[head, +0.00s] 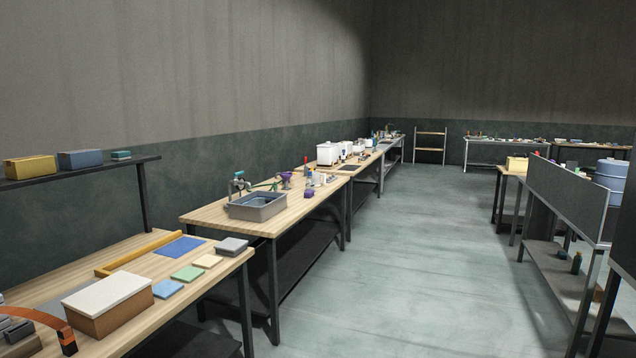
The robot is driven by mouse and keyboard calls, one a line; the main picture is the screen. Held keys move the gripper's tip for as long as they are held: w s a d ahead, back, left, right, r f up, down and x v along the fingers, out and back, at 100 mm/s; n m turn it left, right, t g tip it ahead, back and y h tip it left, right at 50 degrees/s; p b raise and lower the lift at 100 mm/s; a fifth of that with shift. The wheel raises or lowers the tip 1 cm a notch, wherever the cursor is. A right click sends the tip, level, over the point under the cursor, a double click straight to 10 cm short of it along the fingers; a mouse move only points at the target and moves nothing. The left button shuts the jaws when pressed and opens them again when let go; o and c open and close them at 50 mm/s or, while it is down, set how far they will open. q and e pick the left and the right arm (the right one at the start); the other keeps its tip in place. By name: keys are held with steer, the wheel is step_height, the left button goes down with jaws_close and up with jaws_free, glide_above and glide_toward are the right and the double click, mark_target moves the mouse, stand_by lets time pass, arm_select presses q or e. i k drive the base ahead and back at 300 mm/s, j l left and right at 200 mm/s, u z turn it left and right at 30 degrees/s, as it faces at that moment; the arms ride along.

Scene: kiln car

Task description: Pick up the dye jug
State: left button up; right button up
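I cannot make out for certain which thing is the dye jug. Small purple items stand on the second wooden bench (205,214), one purple item (285,179) toward its back and one purple item (309,192) near its front edge. They are too small to tell whether either is a jug. White containers (328,153) stand on the bench beyond, also small and unclear. Neither of my grippers shows in the head view.
The near bench holds a lidded brown box (108,308), coloured tiles (187,273) and a blue sheet (180,245). A grey basin (257,206) sits on the second bench. The floor aisle (420,250) is clear. A grey panel (566,198) and blue drum (610,182) stand right.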

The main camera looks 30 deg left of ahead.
mark_target(317, 175)
steer(key=u, duration=1.45)
steer(key=i+l+z, duration=0.3)
steer(key=i, duration=0.8)
steer(key=i+l+z, duration=0.1)
steer(key=i+z, duration=0.25)
steer(key=i, duration=3.35)
steer(key=i+u, duration=0.15)
steer(key=i, duration=0.4)
steer(key=i+l+u, duration=0.2)
steer(key=i, duration=0.35)
steer(key=i+l+u, duration=0.15)
steer(key=i, duration=0.4)
